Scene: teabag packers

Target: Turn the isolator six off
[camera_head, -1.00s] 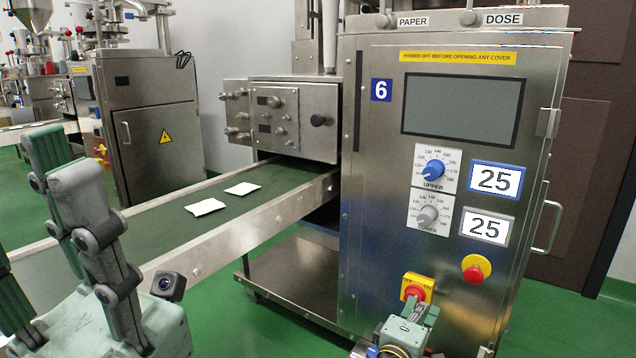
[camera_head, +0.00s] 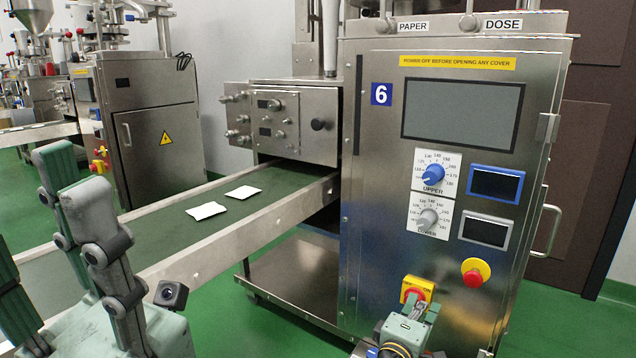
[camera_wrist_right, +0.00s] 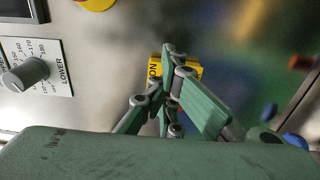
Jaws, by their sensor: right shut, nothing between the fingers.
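The number six machine's isolator, a yellow plate with a red knob (camera_head: 413,296), sits low on the front panel. My right gripper (camera_head: 408,315) is right in front of it, fingers shut and empty, and partly covers the knob. In the right wrist view my right gripper's fingertips (camera_wrist_right: 168,58) overlap the yellow plate (camera_wrist_right: 185,70), where "ON" is partly readable. The knob's exact angle and any contact are hard to tell. Both small displays, the upper (camera_head: 495,184) and the lower (camera_head: 484,230), are dark. My left gripper (camera_head: 30,220) stands at the lower left, fingers apart and empty.
A red emergency button (camera_head: 475,272) on a yellow base is right of the isolator. Blue (camera_head: 432,173) and grey (camera_head: 428,218) dials are above. A green conveyor (camera_head: 150,228) with two white packets runs left. A door handle (camera_head: 549,230) projects at right.

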